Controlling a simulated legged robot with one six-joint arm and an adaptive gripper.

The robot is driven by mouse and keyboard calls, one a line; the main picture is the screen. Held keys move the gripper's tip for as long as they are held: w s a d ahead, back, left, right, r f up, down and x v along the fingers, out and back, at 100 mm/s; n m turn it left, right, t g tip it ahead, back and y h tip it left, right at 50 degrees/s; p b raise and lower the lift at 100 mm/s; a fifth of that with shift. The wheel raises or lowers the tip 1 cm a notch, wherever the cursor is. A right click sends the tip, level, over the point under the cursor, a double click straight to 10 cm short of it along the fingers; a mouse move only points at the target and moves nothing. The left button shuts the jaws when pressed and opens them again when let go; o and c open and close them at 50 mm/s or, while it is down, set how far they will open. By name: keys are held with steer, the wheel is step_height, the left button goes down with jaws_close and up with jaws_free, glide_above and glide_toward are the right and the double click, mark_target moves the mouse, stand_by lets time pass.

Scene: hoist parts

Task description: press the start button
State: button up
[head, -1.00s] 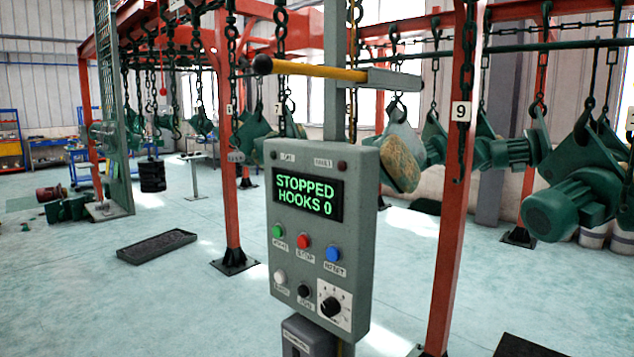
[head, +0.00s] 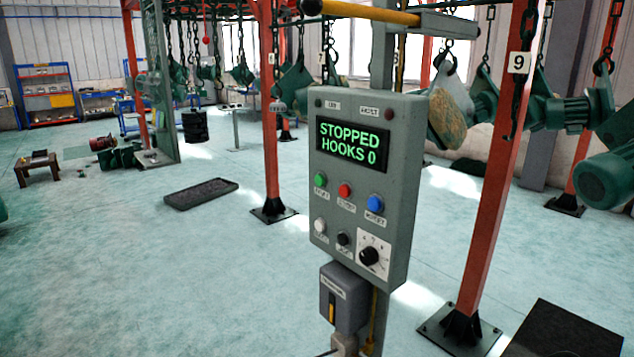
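A grey control box (head: 398,200) stands on a post, right of the middle in the head view. Its display (head: 352,144) reads "STOPPED HOOKS 0" in green letters. Below the display are a green button (head: 320,180), a red button (head: 345,190) and a blue button (head: 375,203). The label under the green button looks like "START" but is blurred. A white button (head: 320,225), a black button (head: 343,238) and a black dial (head: 369,256) sit in the lower row.
Red posts (head: 499,170) with dark base plates stand on both sides of the box. A dark tray (head: 201,193) lies on the floor to the left, and a dark mat (head: 565,335) at lower right. Green parts (head: 610,180) hang on chains at right.

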jaws_close()
stand_by(1.0)
